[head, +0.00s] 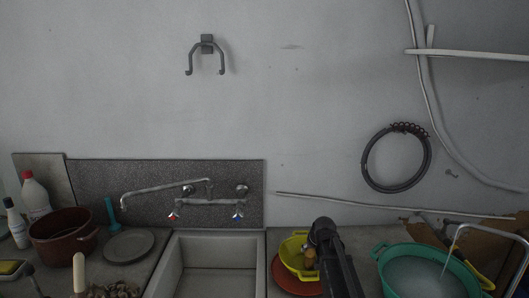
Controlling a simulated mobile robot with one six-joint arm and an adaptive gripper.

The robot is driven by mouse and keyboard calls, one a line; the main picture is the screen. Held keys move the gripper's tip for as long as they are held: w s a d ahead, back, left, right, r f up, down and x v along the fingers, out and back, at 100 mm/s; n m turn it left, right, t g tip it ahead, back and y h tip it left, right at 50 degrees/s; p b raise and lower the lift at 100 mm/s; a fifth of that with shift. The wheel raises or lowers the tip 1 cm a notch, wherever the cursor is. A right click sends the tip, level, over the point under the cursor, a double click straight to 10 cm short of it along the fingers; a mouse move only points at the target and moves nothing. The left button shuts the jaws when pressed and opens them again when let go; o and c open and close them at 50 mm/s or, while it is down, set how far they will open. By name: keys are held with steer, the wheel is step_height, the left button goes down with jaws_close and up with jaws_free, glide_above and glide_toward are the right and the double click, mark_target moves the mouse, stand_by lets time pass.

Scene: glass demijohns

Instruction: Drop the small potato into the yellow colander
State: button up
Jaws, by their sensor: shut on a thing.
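The yellow colander (288,246) stands at the bottom, right of the sink, partly hidden by my arm. My dark gripper (313,252) is over its right part in the picture. A small brown potato (310,261) shows at the gripper, seen against the colander's inside. The gripper is shut on it. The fingertips are mostly hidden, and I cannot tell how high the potato is above the colander's bottom.
An orange-red round dish (284,284) shows under the colander. A green basin (388,272) of cloudy water is to the right, beside a curved tap. The sink (218,280) is to the left. A brown pot (62,245), a grey plate (129,246) and bottles stand farther left.

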steer(key=o, duration=1.2)
steer(key=shift+r, duration=0.1)
